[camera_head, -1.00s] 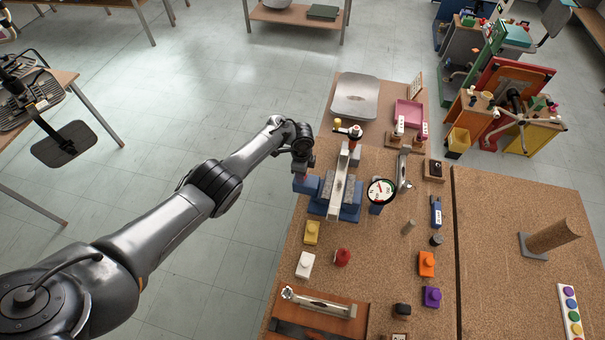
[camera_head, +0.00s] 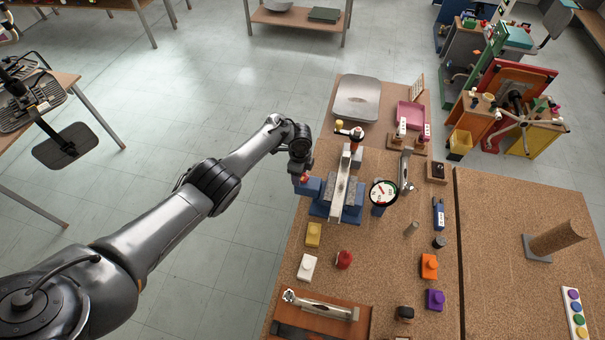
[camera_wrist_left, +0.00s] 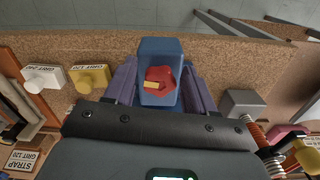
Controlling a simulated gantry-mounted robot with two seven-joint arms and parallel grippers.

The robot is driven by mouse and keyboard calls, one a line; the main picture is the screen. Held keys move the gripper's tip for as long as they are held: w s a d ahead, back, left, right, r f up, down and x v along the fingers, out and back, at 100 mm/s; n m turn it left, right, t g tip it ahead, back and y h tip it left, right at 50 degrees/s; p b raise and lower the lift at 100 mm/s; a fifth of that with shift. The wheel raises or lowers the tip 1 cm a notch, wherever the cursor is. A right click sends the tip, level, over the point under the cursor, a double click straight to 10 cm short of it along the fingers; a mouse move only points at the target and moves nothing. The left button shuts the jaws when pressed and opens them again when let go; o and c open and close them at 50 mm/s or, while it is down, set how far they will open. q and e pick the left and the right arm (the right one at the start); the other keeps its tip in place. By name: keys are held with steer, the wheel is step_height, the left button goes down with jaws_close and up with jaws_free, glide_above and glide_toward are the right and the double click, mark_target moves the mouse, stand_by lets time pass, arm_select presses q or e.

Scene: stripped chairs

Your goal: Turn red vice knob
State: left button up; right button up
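The blue vice (camera_head: 349,214) stands near the left edge of the cork-topped bench, with a long pale bar lying across it. The red knob (camera_wrist_left: 160,83) sits on the blue block at the vice's end, facing up at the left wrist camera, with a small yellow mark on it. In the head view the red knob (camera_head: 304,178) is a small patch just below my left gripper (camera_head: 301,165). That gripper is over the block, and its dark body crosses the bottom of the wrist view. My right gripper is out of view.
Yellow (camera_head: 313,235) and white (camera_head: 307,267) grit blocks and a red one (camera_head: 344,259) lie in front of the vice. A round dial (camera_head: 383,193) stands at its right. A metal pan (camera_head: 357,98) is behind. The floor left of the bench is open.

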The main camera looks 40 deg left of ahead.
arm_select(q)
steer(key=shift+o, duration=0.5)
steer(key=shift+w+d+r, duration=0.1)
steer(key=shift+w+d, duration=0.05)
steer(key=shift+d, duration=0.2)
step_height(320, 180, up, 11)
steer(key=p, duration=0.3)
steer(key=shift+f, duration=0.25)
